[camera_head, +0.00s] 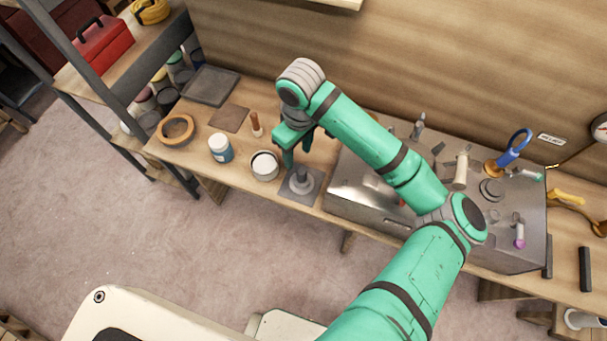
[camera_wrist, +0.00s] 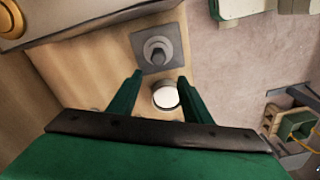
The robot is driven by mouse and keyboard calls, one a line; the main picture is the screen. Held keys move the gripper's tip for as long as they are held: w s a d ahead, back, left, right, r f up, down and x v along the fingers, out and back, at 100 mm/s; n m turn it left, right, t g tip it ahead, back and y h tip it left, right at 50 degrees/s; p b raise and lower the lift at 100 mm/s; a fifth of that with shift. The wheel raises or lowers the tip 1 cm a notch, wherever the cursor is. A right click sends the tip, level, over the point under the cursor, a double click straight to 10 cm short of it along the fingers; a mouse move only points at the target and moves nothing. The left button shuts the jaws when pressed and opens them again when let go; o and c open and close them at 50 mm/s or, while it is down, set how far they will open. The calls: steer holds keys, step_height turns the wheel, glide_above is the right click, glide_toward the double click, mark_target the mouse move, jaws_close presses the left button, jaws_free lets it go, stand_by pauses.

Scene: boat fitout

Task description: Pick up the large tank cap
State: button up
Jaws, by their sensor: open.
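A grey round piece with a raised knob, which looks like the large tank cap (camera_head: 302,182), rests on a square grey pad (camera_head: 290,197) near the bench's front edge. In the wrist view the cap (camera_wrist: 157,50) lies beyond my fingertips, with the pad (camera_wrist: 138,42) around it. My gripper (camera_head: 298,150) is open and empty, pointing down over the bench just behind the cap in the head view. In the wrist view the gripper (camera_wrist: 159,77) has its two green fingers apart, and nothing is between them but bench and part of a white tin.
A metal tank (camera_head: 352,190) with several fittings rises close on the right.

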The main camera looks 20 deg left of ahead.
mark_target(301, 171)
steer(key=shift+w+d, duration=0.1)
steer(key=shift+d, duration=0.4)
steer(key=shift+d+f, duration=0.15)
steer(key=shift+f, duration=0.25)
step_height(301, 171, down, 10)
steer(key=shift+r, duration=0.1)
steer(key=shift+a, duration=0.2)
steer(key=shift+c, duration=0.7)
jaws_close()
